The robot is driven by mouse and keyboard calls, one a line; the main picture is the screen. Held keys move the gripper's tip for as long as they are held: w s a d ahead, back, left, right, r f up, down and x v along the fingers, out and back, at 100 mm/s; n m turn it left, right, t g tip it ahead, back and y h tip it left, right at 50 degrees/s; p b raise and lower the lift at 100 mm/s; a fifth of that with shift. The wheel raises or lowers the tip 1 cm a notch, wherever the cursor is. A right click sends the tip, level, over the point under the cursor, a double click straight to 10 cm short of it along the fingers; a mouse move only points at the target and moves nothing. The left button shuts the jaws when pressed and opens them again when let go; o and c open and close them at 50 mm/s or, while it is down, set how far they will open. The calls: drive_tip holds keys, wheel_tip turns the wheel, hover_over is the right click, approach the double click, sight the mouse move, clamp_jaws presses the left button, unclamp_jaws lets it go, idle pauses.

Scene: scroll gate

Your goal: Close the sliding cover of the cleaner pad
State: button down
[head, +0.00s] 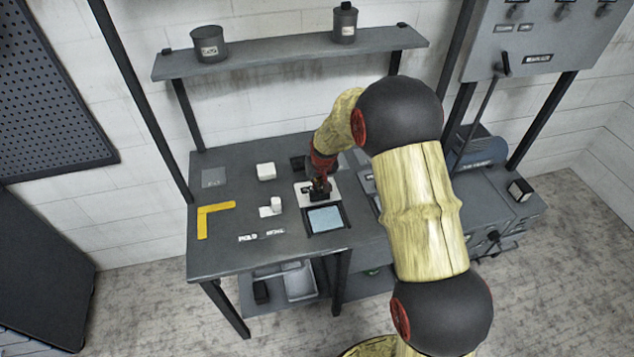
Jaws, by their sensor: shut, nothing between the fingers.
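The cleaner pad is a light blue square (325,219) in a dark frame on the workbench, and the blue surface is exposed. Its sliding cover appears to be the pale plate (303,187) just behind the blue square. My gripper (319,192) is shut and empty, pointing down at the pale plate, over its right part. I cannot tell whether the fingertips touch the plate. My gripper and wrist hide part of the plate.
On the bench (225,255) are a yellow L-shaped square (214,214), a white block (266,171) and a small white piece (271,207). A shelf (290,55) with two dark canisters hangs above. A lever (478,115) stands at the right. The bench's front left is clear.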

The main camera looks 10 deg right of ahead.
drive_tip(key=shift+s, duration=0.1)
drive_tip(key=s, duration=1.1)
drive_tip(key=shift+s, duration=0.15)
drive_tip(key=shift+s+f, duration=0.15)
drive_tip(key=shift+s, duration=0.05)
drive_tip(key=shift+s, duration=0.1)
drive_tip(key=w, duration=0.4)
drive_tip(key=shift+w+r, duration=0.35)
drive_tip(key=shift+r, duration=0.05)
drive_tip(key=p+v, duration=0.1)
drive_tip(key=v, duration=0.8)
drive_tip(key=shift+r, duration=0.25)
drive_tip(key=shift+s, duration=0.2)
